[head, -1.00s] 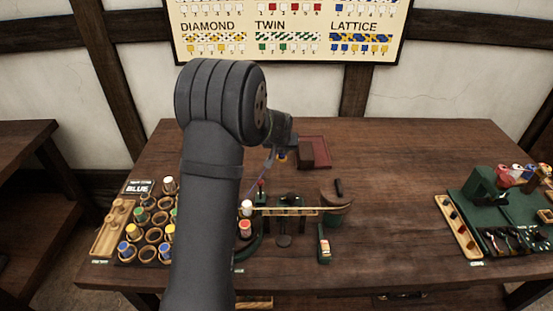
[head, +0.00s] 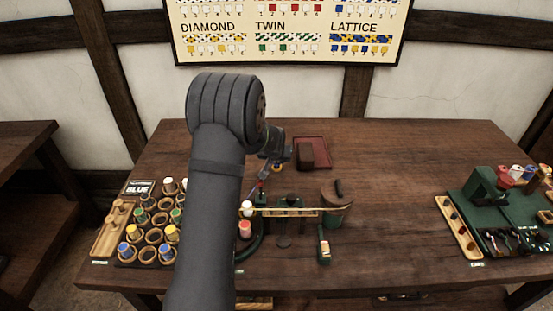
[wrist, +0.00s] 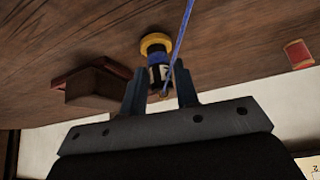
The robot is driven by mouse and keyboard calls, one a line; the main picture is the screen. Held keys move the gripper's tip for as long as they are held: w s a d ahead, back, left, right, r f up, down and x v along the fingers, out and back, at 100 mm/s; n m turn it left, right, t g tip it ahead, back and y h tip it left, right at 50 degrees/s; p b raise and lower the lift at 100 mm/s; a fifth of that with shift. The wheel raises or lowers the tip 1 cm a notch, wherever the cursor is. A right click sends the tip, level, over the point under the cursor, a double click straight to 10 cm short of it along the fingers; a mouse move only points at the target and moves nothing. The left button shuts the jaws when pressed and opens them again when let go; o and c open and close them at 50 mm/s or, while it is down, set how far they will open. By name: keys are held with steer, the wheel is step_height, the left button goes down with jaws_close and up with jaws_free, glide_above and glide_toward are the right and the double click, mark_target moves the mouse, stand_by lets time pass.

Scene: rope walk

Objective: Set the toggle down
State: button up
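The toggle (wrist: 157,66) appears to be the small dark-blue piece with a yellow end and a pale mark.
A dark red tray (head: 325,153) with a brown block (head: 305,155) lies right of my gripper. In front are a wooden rail (head: 285,212) and a lidded pot (head: 337,205). A spool rack (head: 152,232) stands at left, a green stand (head: 487,185) at right. The right-centre table is clear.

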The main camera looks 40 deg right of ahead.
steer(key=shift+o, duration=1.1)
steer(key=shift+r, duration=0.25)
steer(key=v, duration=1.2)
steer(key=shift+w+f, duration=0.1)
steer(key=x, duration=1.2)
steer(key=shift+f, duration=0.2)
steer(key=shift+r, duration=0.2)
